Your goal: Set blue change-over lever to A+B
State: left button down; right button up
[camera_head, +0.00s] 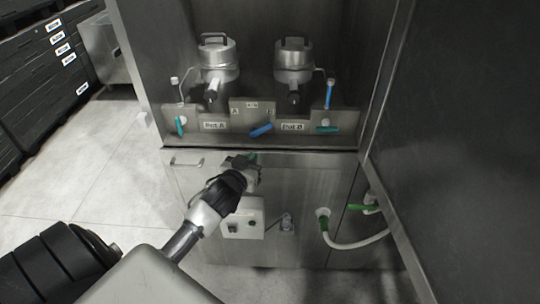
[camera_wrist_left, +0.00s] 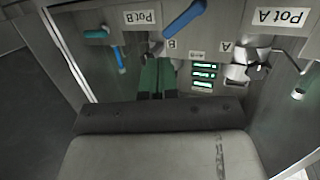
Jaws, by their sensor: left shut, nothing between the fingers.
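The blue change-over lever (camera_head: 261,130) sits low on the middle of the panel between Pot A and Pot B. It slants from lower left to upper right, below a plate (camera_head: 251,106) marked A, A+B and B. In the left wrist view, where the labels are inverted, the lever (camera_wrist_left: 185,19) slants with one end near the B mark (camera_wrist_left: 172,43). My left gripper (camera_head: 252,158) is shut and empty, just below the lever and apart from it. Its green fingers (camera_wrist_left: 157,78) show together in the wrist view. My right gripper is not in view.
Pot A (camera_head: 219,60) and Pot B (camera_head: 294,62) stand behind the panel. Teal handles (camera_head: 180,124) (camera_head: 327,129) sit at either side. A small grey box (camera_head: 243,217) and a hose (camera_head: 352,243) are below. A dark wall (camera_head: 460,140) closes the right.

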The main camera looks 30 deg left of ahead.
pick_arm(q)
jog(key=b+x, duration=0.2)
jog(key=x, duration=0.2)
jog(key=b+x, duration=0.2)
jog(key=x, duration=0.2)
jog(key=b+x, duration=0.2)
jog(key=x, duration=0.3)
jog(key=shift+a, duration=0.3)
jog(key=shift+r, duration=0.2)
jog(key=shift+a+r, duration=0.1)
jog(key=shift+r, duration=0.1)
